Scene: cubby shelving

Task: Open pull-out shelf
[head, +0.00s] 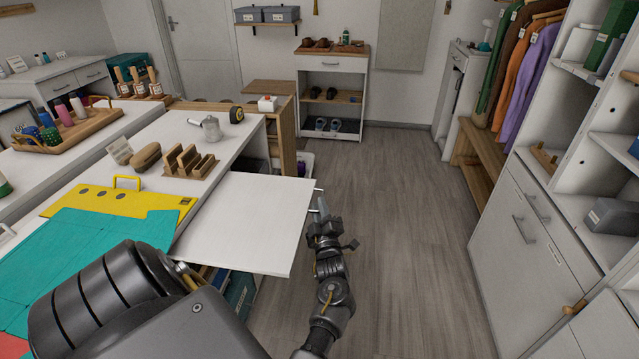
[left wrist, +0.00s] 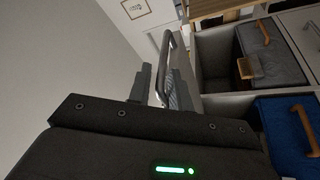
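The pull-out shelf (head: 245,222) is a flat white panel. It sticks out to the right from under the white counter top. Its metal bar handle (head: 317,190) is on the right front edge; it also shows in the left wrist view (left wrist: 167,45). My left gripper (head: 322,207) is at that edge. In the left wrist view its two fingers (left wrist: 160,85) stand on either side of the bar, close around it, and look shut on it. The fingers hide part of the handle. My right gripper is not in view.
Bins sit below in the left wrist view, one blue (left wrist: 285,125). The wooden floor (head: 410,220) right of the shelf is clear.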

